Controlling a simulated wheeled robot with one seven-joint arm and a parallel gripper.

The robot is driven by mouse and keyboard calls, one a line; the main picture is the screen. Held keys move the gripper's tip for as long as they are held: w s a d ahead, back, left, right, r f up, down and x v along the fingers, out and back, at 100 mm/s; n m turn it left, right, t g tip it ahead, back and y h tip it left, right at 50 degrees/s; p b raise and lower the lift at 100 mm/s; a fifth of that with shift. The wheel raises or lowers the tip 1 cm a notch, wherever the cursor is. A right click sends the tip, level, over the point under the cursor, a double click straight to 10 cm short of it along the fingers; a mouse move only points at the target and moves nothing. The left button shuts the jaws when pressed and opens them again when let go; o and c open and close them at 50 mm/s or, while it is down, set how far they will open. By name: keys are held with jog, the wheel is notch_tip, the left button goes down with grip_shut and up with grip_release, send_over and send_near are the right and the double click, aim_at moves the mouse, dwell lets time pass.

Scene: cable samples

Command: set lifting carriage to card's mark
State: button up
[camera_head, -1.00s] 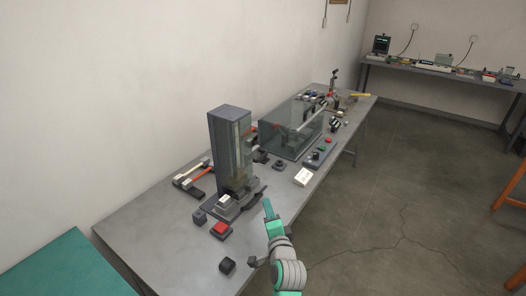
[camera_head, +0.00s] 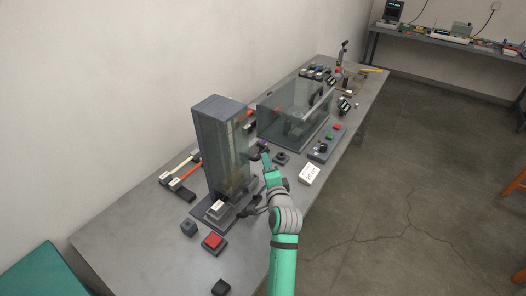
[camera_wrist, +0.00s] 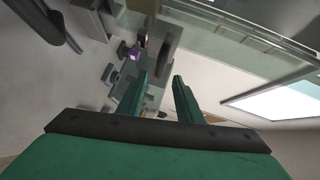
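The lifting tower (camera_head: 222,150) is a tall dark column with clear panels, standing on a base at the middle of the bench. The carriage is hard to make out through the panels. A white card (camera_head: 309,174) with small print, too small to read surely, lies on the bench to the right. My gripper (camera_head: 266,160) is at the right side of the tower, apart from the card. In the wrist view my gripper's two green fingers (camera_wrist: 160,95) are apart with nothing held between them. A small purple part (camera_wrist: 135,55) on a dark fitting shows beyond the fingertips.
A red button (camera_head: 214,241) and a dark block (camera_head: 188,228) are in front of the tower. A clear-walled box (camera_head: 293,122) and a control box (camera_head: 326,146) stand farther back. The near left bench is clear.

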aim_at(263, 151)
jog(key=x, duration=0.8)
jog(key=shift+c, duration=0.6)
grip_shut()
